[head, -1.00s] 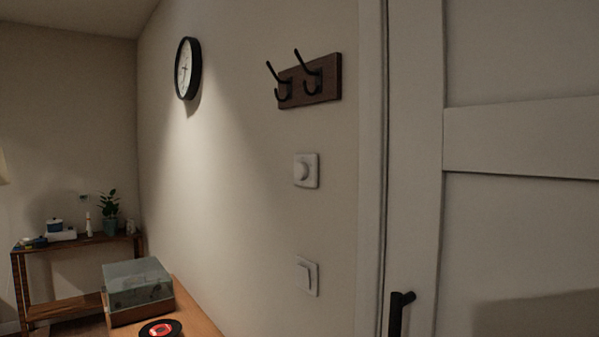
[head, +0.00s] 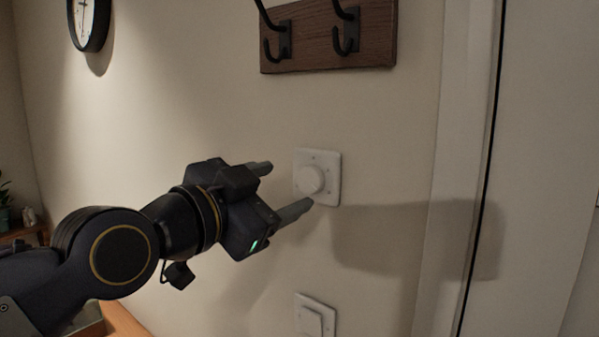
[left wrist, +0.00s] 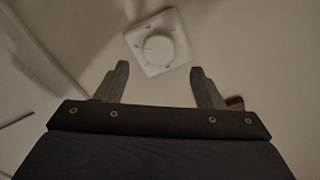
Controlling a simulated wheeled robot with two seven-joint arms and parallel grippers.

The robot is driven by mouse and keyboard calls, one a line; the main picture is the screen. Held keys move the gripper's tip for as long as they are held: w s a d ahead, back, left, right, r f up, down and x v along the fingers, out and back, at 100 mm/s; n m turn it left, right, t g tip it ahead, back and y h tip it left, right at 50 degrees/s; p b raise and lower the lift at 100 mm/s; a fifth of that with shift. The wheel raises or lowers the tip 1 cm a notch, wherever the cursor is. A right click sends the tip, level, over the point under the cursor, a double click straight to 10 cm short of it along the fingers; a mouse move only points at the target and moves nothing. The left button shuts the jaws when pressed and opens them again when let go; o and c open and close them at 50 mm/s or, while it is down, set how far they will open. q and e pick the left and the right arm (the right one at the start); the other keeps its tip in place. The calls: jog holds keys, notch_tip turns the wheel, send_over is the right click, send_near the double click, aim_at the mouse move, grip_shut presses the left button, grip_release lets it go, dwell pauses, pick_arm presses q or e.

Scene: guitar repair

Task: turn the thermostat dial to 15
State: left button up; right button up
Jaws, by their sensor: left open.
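The thermostat dial (head: 311,180) is a round white knob on a square white plate (head: 331,161) on the wall. In the left wrist view the dial (left wrist: 158,49) shows its face with small marks around it; the numbers are too small to read. My left gripper (head: 289,187) comes in from the left and is open. Its fingers point toward the dial, one above and one below its height, with nothing between them. In the left wrist view the dial lies beyond the left gripper's fingertips (left wrist: 160,67), apart from them. My right gripper is not in view.
A wooden rack (head: 328,38) with black hooks is on the wall above the dial. A white light switch (head: 315,318) is below it. A door frame (head: 455,170) stands to the right. A clock (head: 90,22) hangs at the upper left.

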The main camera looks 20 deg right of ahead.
aim_at(309, 179)
pick_arm(q)
jog(key=p+x, duration=0.1)
jog(key=x, duration=0.3)
jog(key=shift+d+r+p, duration=0.1)
jog(key=shift+d+p, duration=0.1)
jog(key=shift+p, duration=0.15)
jog(key=shift+w+d, duration=0.35)
jog(key=shift+d, duration=0.05)
jog(key=c, duration=0.9)
